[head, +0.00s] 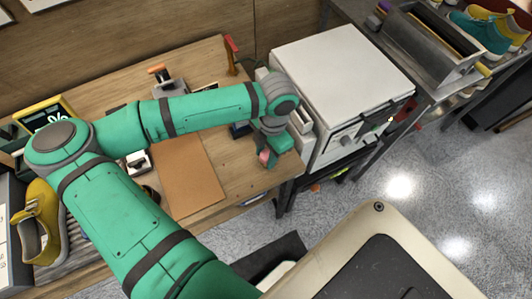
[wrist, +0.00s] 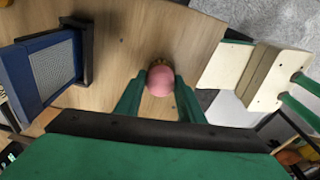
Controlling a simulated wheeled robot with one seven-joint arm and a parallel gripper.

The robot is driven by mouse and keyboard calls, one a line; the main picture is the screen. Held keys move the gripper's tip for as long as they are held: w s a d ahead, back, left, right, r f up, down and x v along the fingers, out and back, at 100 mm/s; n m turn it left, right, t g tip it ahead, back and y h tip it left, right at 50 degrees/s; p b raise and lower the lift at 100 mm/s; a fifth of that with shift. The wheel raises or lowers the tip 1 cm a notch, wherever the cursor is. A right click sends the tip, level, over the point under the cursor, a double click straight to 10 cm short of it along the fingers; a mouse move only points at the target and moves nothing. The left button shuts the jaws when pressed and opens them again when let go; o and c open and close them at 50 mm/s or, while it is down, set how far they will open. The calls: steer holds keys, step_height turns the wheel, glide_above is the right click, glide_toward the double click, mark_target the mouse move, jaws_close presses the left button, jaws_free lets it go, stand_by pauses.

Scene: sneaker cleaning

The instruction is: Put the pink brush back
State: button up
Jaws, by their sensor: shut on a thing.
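The pink brush shows as a rounded pink end (wrist: 160,81) between the two green fingers of my gripper (wrist: 158,92) in the wrist view. My gripper is shut on it. Wood table surface lies beyond it, and I cannot tell whether the brush touches the table. In the head view a small pink part of the brush (head: 265,156) shows beside my gripper (head: 268,160), near the table's right front edge, left of the white box. The rest of the brush is hidden by my gripper.
A white box-shaped machine (head: 340,75) stands right of the wooden table. A brown mat (head: 188,175) lies left of my gripper. A blue-framed grey item (wrist: 50,70) and a cream block (wrist: 262,75) flank my gripper. A yellow shoe (head: 42,220) is far left.

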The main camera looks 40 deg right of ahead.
mark_target(268, 152)
steer(key=o, duration=0.9)
steer(key=shift+w+a, duration=0.1)
steer(key=shift+a, duration=0.25)
steer(key=shift+o, duration=0.2)
steer(key=shift+d+r, duration=0.1)
steer(key=shift+r, duration=0.3)
step_height(268, 152, up, 11)
steer(key=d, duration=0.1)
steer(key=shift+d, duration=0.25)
